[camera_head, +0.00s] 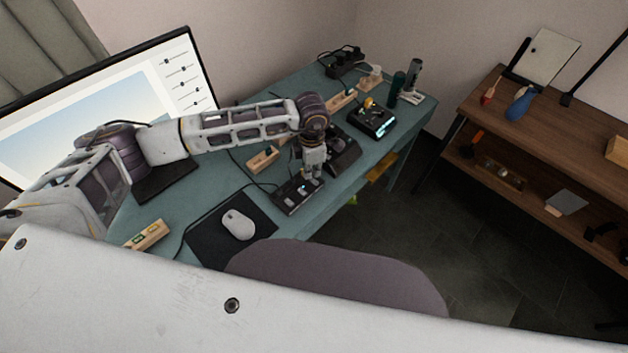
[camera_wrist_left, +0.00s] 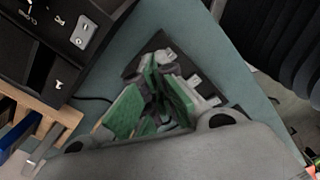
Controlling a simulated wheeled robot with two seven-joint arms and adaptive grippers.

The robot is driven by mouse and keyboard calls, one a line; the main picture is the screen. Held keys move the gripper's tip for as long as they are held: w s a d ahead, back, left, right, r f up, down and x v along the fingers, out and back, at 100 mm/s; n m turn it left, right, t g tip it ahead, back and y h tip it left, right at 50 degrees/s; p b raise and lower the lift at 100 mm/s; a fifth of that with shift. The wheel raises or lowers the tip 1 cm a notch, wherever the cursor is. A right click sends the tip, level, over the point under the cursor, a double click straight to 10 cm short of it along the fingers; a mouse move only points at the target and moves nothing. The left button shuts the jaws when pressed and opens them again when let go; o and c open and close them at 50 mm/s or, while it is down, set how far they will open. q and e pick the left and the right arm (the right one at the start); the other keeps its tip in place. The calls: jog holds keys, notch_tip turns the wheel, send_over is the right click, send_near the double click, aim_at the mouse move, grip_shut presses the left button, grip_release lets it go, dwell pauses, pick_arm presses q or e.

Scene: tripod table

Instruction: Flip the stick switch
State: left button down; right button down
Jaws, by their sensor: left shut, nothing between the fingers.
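My left gripper (camera_head: 313,178) hangs fingers-down over the right end of a low black switch box (camera_head: 290,198) on the teal table. In the left wrist view the gripper's green-padded fingers (camera_wrist_left: 158,98) are shut together with nothing between them. Behind them a black box with pale grey parts (camera_wrist_left: 192,78) is partly hidden, and I cannot tell whether the fingers touch it. Another black box with small silver stick switches (camera_wrist_left: 62,28) is at that view's upper left. In the head view a black box (camera_head: 343,150) stands just behind the gripper. I cannot tell which stick the task names.
A mouse (camera_head: 238,224) lies on a black mat, with a chair back (camera_head: 335,280) at the table's front. A wooden block (camera_head: 262,160) and a black device with a yellow knob (camera_head: 372,120) are farther back. A monitor stands left, a brown shelf right.

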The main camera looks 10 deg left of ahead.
aim_at(312, 179)
dwell(0.5)
pick_arm(q)
jog(key=shift+f+b, duration=0.9)
jog(key=shift+f, duration=0.2)
dwell(1.3)
jog(key=shift+r, duration=0.15)
jog(key=shift+r+p, duration=1.55)
jog(key=shift+r, duration=1.85)
